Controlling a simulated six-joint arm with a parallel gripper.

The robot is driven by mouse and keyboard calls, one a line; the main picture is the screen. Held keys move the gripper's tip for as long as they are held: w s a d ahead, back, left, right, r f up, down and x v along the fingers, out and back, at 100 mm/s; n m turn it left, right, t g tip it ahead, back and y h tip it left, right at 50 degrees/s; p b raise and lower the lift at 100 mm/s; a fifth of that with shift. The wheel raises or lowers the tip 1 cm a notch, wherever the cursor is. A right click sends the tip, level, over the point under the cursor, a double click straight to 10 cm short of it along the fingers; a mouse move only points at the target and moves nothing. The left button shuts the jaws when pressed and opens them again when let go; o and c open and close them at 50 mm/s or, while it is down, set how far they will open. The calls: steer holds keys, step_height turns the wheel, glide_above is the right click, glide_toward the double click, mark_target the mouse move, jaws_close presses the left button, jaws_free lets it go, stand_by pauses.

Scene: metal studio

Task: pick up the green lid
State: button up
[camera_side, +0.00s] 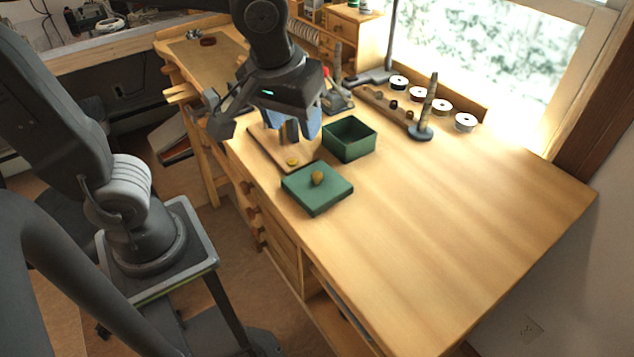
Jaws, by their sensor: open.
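The green lid (333,192) is a flat square with a round brownish-gold knob (318,177) on top. It lies on the wooden bench near the front-left edge. An open green box (350,151) of the same colour stands just behind it, to the upper right.
A small yellow piece (292,162) lies on the board beside the lid. A ringed upright post (427,110) and a row of spools (441,107) stand at the back by the window. Small drawers (345,38) stand behind the gripper. The right half of the bench (470,220) is clear.

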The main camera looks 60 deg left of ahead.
steer(key=w+d+n, duration=0.1)
glide_above(317, 174)
steer(key=s, duration=0.2)
steer(key=shift+g, duration=0.3)
steer(key=f, duration=0.5)
steer(key=d+f, duration=0.1)
steer(key=f, duration=0.2)
steer(key=shift+w+f, duration=0.1)
steer(key=shift+f, duration=0.05)
steer(key=shift+y, duration=0.3)
steer(key=shift+w+x, duration=0.1)
steer(key=shift+x, duration=1.25)
steer(key=shift+w+x, duration=0.15)
steer(key=shift+x, duration=1.2)
steer(key=shift+c, duration=0.2)
jaws_close()
